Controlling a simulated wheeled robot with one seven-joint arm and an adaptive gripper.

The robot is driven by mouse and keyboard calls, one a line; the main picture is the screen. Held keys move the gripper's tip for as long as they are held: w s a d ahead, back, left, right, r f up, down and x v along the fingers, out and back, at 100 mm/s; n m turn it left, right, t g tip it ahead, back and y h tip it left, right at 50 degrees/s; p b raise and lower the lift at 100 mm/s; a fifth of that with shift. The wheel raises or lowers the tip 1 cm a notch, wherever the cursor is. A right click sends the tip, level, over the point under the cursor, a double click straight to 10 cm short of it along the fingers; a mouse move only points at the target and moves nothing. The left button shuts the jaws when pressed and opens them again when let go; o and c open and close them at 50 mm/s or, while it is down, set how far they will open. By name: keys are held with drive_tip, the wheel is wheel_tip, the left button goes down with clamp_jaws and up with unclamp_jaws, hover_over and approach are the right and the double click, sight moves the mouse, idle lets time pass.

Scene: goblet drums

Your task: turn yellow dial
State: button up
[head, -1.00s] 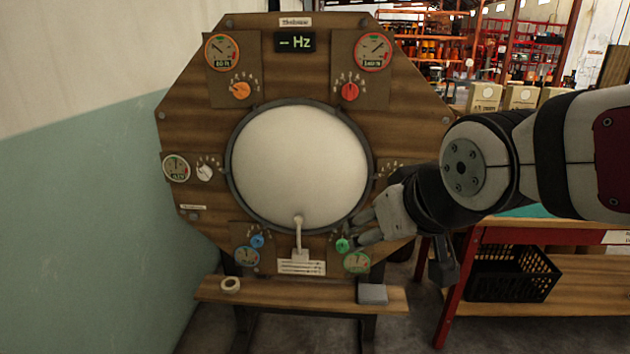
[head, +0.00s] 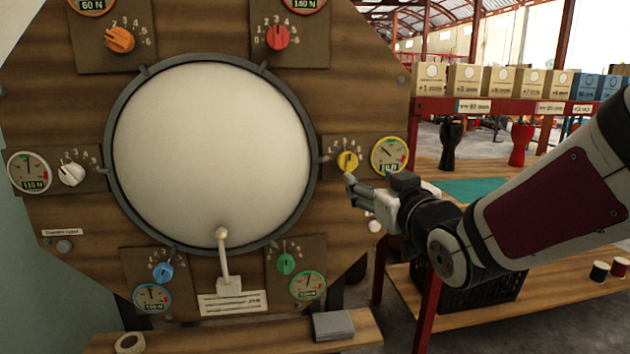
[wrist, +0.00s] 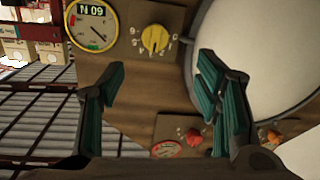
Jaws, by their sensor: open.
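The yellow dial (head: 347,161) sits on a small wooden plate at the right of the big white drumhead (head: 210,155). A yellow-rimmed gauge (head: 389,155) is just right of it. In the wrist view the yellow dial (wrist: 154,39) shows beyond the fingers, above the gap between them, with its gauge (wrist: 91,26) to the left. My gripper (head: 352,188) is in front of the board, just below the dial in the head view. In the wrist view my gripper (wrist: 165,95) has its fingers wide apart with nothing between them. It appears apart from the dial.
Other dials on the board are orange (head: 120,39), red (head: 278,37), white (head: 71,174), blue (head: 162,271) and green (head: 286,263). A striker arm (head: 223,255) stands at the drumhead's lower edge. A bench with a black crate (head: 470,300) is at right.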

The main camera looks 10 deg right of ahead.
sight(349, 163)
drive_tip(key=w+p, duration=0.4)
drive_tip(key=w, duration=0.3)
drive_tip(key=w+p, duration=0.4)
drive_tip(key=w, duration=0.3)
drive_tip(key=shift+w+a+f, duration=0.1)
drive_tip(key=shift+a+f, duration=0.05)
drive_tip(key=c, duration=1.2)
